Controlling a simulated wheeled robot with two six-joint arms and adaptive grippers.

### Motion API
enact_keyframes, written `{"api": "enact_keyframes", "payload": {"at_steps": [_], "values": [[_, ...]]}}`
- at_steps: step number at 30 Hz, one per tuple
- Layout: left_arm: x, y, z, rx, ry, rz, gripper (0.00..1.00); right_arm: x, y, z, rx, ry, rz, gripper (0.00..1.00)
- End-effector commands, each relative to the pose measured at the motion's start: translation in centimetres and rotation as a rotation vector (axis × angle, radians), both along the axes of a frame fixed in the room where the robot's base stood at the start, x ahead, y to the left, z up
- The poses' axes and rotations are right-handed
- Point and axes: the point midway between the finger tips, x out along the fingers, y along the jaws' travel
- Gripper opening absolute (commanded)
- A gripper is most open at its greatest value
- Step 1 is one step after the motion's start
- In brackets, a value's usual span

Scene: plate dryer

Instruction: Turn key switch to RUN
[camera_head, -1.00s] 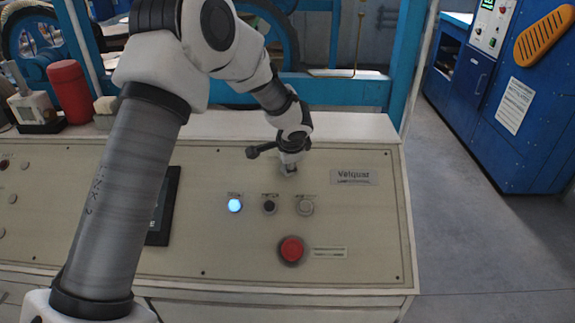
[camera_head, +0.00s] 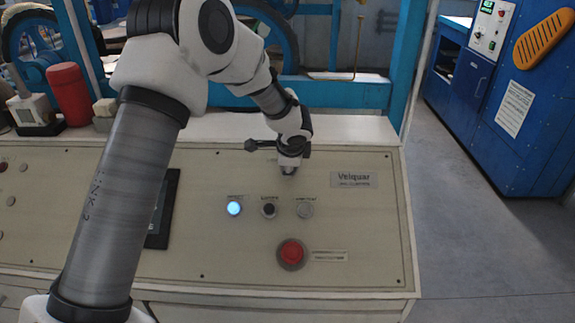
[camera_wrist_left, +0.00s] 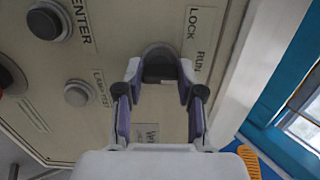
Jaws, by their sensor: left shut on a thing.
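The key switch (camera_wrist_left: 158,54) is a dark round switch on the beige control panel, partly hidden by my left gripper. The words LOCK (camera_wrist_left: 192,22) and RUN (camera_wrist_left: 200,62) are printed beside it in the left wrist view. My left gripper (camera_wrist_left: 159,74) has its two fingers on either side of the switch's dark middle part and is shut on it. In the head view my left gripper (camera_head: 289,169) points down at the upper part of the panel. The direction in which the key points cannot be made out. My right gripper is not in view.
Below the gripper on the panel (camera_head: 370,235) are a lit blue-white button (camera_head: 234,208), a black button (camera_head: 269,209), a grey button (camera_head: 305,209) and a red mushroom button (camera_head: 291,253). A dark screen (camera_head: 163,208) is partly behind my left arm.

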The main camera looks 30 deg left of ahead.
Motion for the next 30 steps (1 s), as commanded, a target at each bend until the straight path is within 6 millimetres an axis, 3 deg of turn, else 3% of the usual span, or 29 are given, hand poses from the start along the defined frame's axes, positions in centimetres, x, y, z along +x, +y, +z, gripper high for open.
{"api": "enact_keyframes", "payload": {"at_steps": [1, 3, 14, 24, 30], "values": [[-0.3, -0.1, -0.7, -0.003, 0.012, 0.001, 0.44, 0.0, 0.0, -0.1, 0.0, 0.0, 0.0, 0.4], [-0.3, -0.1, -0.6, -0.003, 0.011, 0.001, 0.62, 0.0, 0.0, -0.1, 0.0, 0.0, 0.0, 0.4], [-0.3, -0.2, 0.3, -0.002, 0.003, 0.0, 0.62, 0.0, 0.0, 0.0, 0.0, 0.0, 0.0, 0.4], [-3.2, -2.8, 7.0, 0.0, 0.003, -0.001, 0.62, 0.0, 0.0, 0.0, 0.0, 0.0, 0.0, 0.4], [-4.5, -3.9, 9.6, -0.001, 0.008, 0.001, 0.62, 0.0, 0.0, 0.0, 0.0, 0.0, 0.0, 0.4]]}}
